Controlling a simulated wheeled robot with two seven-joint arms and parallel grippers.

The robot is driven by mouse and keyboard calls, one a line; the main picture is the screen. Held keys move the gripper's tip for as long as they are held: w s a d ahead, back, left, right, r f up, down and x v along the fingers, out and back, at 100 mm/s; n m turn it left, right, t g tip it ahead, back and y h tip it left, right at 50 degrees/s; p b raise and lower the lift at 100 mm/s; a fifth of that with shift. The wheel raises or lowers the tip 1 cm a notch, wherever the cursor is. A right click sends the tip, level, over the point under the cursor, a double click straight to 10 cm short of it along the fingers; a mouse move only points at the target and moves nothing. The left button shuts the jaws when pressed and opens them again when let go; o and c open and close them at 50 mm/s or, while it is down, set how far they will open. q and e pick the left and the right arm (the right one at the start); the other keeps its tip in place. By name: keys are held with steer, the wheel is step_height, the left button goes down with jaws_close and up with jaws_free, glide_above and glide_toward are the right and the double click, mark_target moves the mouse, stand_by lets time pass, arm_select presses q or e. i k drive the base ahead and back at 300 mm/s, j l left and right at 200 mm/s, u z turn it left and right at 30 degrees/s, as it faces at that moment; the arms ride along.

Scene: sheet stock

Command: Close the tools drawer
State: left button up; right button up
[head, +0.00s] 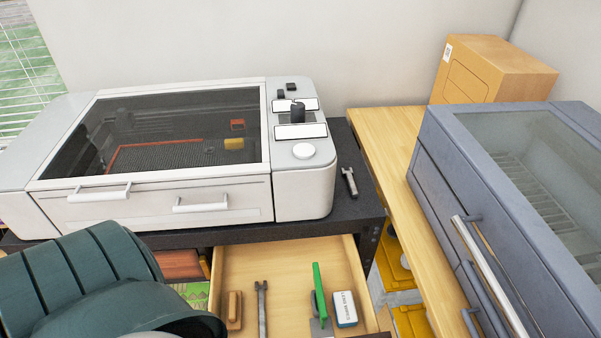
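The tools drawer (290,265) is pulled out below the dark bench top (354,215), and I look down into its pale wood inside. It holds a wood-coloured block or brush (234,308), a grey wrench (262,305), a green-handled tool (319,290) and a small white and blue box (345,308). The drawer's near end is at or below the picture's bottom edge, so its front and handle cannot be made out clearly. Neither of my grippers shows in the head view.
A white machine with a dark window (305,185) stands on the bench, with another wrench (349,182) beside it. A grey-blue cabinet (425,165) with metal handles stands right, on a wooden top (385,150). Yellow bins (393,262) sit below. A dark green shape blocks the lower left.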

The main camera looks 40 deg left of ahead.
mark_target(287, 265)
steer(key=k+j, duration=0.35)
steer(key=k+j+u, duration=0.1)
steer(key=k+j, duration=0.2)
steer(key=j, duration=0.2)
